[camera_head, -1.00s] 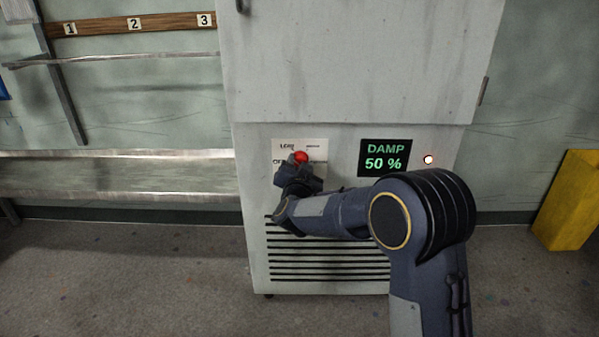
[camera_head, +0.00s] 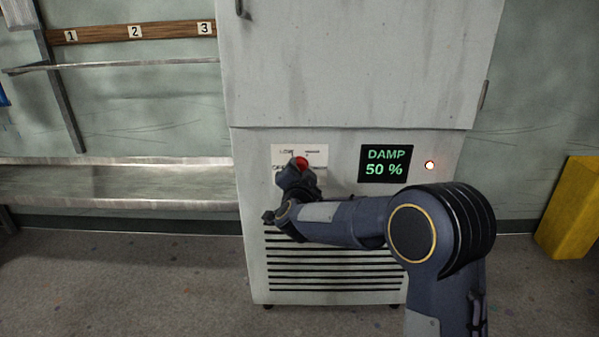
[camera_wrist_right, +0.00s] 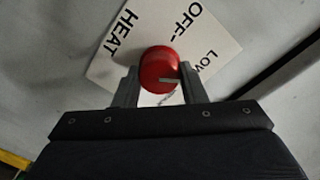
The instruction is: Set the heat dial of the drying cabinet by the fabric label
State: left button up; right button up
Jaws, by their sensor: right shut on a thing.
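The drying cabinet (camera_head: 350,70) is pale grey and stands against the wall. Its red heat dial (camera_head: 301,162) sits on a white label plate (camera_head: 315,153), partly covered by my right gripper (camera_head: 298,172). In the right wrist view the red dial (camera_wrist_right: 159,69) lies between the two fingers of my right gripper (camera_wrist_right: 159,88), which is shut on it. A pale pointer mark shows on the dial. The plate (camera_wrist_right: 125,72) reads HEAT, OFF and LOW there; the rest is hidden. The display (camera_head: 385,164) reads DAMP 50 %. No fabric label is recognisable. My left gripper is out of view.
A small lit lamp (camera_head: 430,165) is right of the display. Vent slots (camera_head: 330,270) lie below my arm. A metal shelf (camera_head: 120,184) and a numbered wooden rail (camera_head: 130,32) are at left. A yellow object (camera_head: 570,210) stands at right.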

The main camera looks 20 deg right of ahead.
jog(key=o, duration=1)
jog(key=p+v, duration=0.2)
jog(key=v, duration=0.5)
jog(key=shift+s, duration=0.4)
